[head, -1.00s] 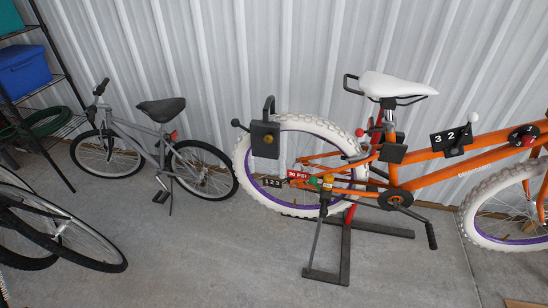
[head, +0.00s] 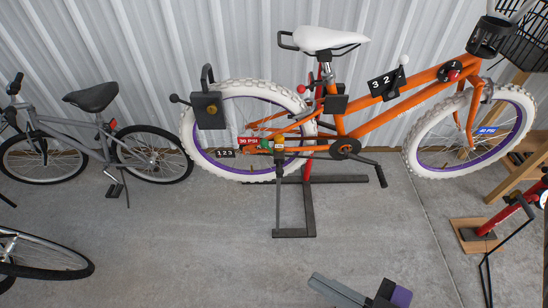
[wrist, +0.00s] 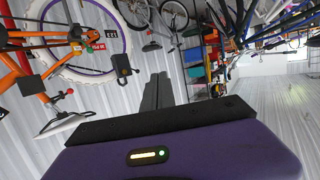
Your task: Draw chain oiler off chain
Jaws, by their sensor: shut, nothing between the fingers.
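The orange bike (head: 400,105) with white tyres is held on a dark stand (head: 310,205). A dark box with a handle and a brass knob (head: 209,110), possibly the chain oiler, sits at the left of its rear wheel; it also shows in the wrist view (wrist: 123,70). Small coloured parts (head: 279,147) sit near the rear hub. The chain is too small to make out. My gripper (head: 318,280) is low at the bottom of the head view, well apart from the bike. Its fingers (wrist: 157,90) are together and empty in the wrist view.
A red stand on a wooden base (head: 475,236) is at the right.

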